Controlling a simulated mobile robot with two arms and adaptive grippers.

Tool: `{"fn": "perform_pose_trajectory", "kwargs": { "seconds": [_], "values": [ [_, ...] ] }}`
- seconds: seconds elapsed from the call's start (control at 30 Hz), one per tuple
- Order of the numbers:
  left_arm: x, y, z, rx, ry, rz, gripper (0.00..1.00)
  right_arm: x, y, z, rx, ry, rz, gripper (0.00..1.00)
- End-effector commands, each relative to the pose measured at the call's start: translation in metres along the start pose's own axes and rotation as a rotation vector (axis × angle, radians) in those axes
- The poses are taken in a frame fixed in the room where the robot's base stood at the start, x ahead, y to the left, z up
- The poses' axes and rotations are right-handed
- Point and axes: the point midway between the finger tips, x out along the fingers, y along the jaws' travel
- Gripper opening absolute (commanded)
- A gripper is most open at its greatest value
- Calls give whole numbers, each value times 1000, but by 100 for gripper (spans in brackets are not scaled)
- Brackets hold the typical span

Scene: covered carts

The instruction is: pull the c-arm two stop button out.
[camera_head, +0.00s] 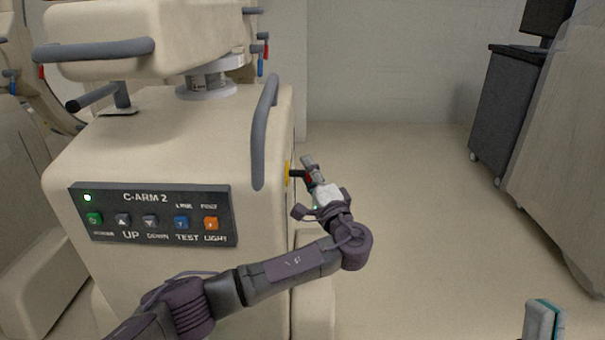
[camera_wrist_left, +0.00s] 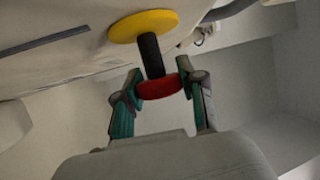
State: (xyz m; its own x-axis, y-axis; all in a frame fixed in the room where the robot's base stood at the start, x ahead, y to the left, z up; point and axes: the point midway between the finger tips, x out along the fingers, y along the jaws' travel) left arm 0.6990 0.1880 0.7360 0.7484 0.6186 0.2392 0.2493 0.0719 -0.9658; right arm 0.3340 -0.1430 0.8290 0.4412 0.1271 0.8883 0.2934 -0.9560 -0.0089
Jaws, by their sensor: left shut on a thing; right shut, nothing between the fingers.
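The C-arm 2 stop button has a red head (camera_wrist_left: 158,87) on a black stem (camera_wrist_left: 152,55) that stands out from a round yellow plate (camera_wrist_left: 143,25) in the left wrist view. In the head view the yellow plate (camera_head: 288,173) sits on the right side of the cream C-arm 2 cart (camera_head: 190,135). My left gripper (camera_head: 306,173) is shut on the red head, with a finger on either side in the left wrist view (camera_wrist_left: 158,80). The fingers partly hide the button in the head view. My right gripper (camera_head: 543,319) is shut and empty at the lower right, partly cut off.
The cart's front panel (camera_head: 150,215) has several buttons and a lit green lamp. A grey handle (camera_head: 264,132) rises beside the button. A dark cabinet (camera_head: 505,110) and a large cream unit (camera_head: 560,140) stand at the right. The floor (camera_head: 420,220) between is clear.

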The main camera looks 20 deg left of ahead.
Motion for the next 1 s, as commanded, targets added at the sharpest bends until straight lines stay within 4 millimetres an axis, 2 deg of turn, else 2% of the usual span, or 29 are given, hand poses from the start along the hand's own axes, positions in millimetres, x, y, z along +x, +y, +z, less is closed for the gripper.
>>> {"fn": "perform_pose_trajectory", "kwargs": {
  "seconds": [0.23,0.27,0.4,0.77,0.87,1.0],
  "values": [
    [-3,1,-4,-1,9,3,0,0,0,-1,1,5,0,0],
    [-3,1,-4,-1,10,3,43,0,0,-1,1,5,0,0],
    [-2,0,-4,-1,9,3,66,0,0,-1,1,4,0,0],
    [-4,1,-3,-1,6,2,67,0,0,0,1,1,0,0],
    [-15,1,-3,-1,8,3,67,0,0,0,1,2,0,0],
    [-42,2,-3,-2,10,6,67,0,0,0,1,2,0,0]
  ]
}}
